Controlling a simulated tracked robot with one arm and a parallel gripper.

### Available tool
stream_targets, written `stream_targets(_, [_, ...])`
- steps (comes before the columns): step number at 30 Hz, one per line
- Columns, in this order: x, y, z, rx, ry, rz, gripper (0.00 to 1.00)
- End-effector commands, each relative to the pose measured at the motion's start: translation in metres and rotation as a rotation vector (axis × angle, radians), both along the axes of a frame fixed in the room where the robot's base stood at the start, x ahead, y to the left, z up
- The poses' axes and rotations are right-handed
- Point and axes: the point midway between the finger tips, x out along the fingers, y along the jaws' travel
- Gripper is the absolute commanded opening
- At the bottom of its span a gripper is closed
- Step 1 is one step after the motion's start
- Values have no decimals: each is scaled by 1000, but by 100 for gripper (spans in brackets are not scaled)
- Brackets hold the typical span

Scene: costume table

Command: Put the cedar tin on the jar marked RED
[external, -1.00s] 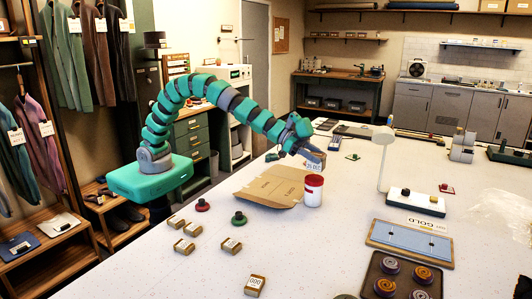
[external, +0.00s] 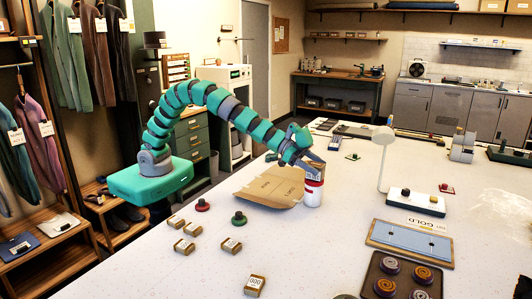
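A white jar (external: 313,196) with a red band near its top stands upright on the table, beside a flat brown cardboard piece. My gripper (external: 314,173) points down at the jar's top and covers much of it. The grey fingers appear to be at the red part, but I cannot tell whether they touch it. Whether a tin is between the fingers is hidden. Several small tan tins with pale labels lie at the front left, including one (external: 231,245) and another (external: 254,285). Their labels are too small to read, so I cannot pick out the cedar tin.
The cardboard (external: 268,188) lies left of the jar. A red knob-like item (external: 202,205) and a green one (external: 239,218) stand near the tins. A white lamp (external: 382,139), a blue-topped tray (external: 410,239) and a dark tray of discs (external: 402,268) are to the right.

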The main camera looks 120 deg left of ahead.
Motion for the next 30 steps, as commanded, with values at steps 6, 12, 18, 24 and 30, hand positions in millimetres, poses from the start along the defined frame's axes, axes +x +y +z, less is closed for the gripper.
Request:
stream_targets(6, [0, 0, 4, 1, 0, 0, 63])
stream_targets(12, [-16, 0, 7, 1, 3, 0, 63])
stream_targets(18, [-40, 0, 18, 1, 2, 2, 63])
stream_targets(24, [-64, 0, 30, 2, -1, 0, 63])
stream_targets(30, [-88, -1, 41, 0, -3, -1, 63])
